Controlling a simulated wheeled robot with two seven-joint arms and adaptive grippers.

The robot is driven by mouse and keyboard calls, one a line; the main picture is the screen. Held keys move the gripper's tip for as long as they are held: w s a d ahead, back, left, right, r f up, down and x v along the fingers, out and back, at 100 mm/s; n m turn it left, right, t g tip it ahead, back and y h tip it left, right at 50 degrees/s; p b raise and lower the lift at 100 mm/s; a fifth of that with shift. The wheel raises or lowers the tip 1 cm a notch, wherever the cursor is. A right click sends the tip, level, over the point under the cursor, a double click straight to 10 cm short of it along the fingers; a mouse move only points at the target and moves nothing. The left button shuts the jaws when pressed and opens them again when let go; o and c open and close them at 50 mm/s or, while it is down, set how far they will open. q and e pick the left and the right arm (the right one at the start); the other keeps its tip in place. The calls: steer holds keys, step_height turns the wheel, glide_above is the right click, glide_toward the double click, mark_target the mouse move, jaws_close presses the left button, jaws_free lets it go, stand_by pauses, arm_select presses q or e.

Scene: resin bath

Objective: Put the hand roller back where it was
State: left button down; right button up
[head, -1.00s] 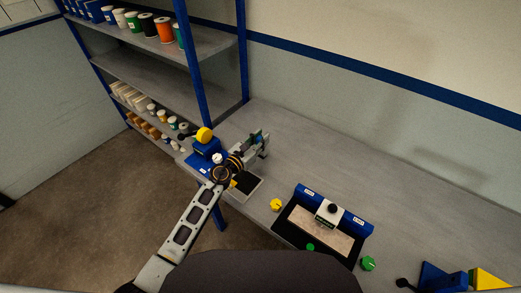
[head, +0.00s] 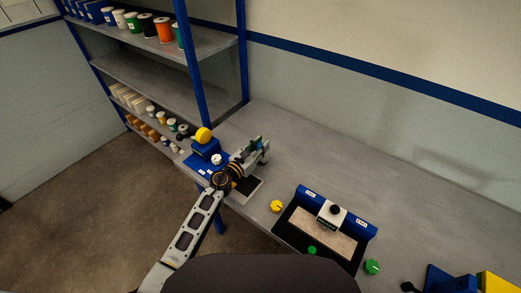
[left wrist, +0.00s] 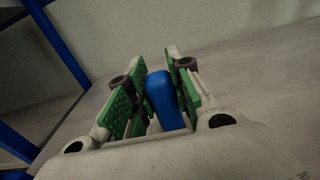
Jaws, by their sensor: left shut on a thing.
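My left gripper (head: 257,149) is over the back-left part of the grey bench, past the blue station with the yellow knob. In the left wrist view its green-padded fingers (left wrist: 153,95) are closed around a blue block-shaped part (left wrist: 160,92), which I take for the hand roller's handle. The rest of the roller is hidden, and in the head view the gripper covers it. I cannot tell whether it touches the bench. My right gripper is not in view.
A blue station (head: 206,150) with a yellow knob stands at the bench's left end. A dark-framed bath (head: 283,228) with a blue back is at front centre, between yellow (head: 277,206) and green (head: 372,267) knobs. The back of the bench (head: 380,195) is clear.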

arm_select(q)
steer(key=shift+f, duration=0.65)
steer(key=shift+f+b, duration=0.1)
steer(key=shift+b, duration=0.2)
steer(key=c, duration=1.3)
jaws_free()
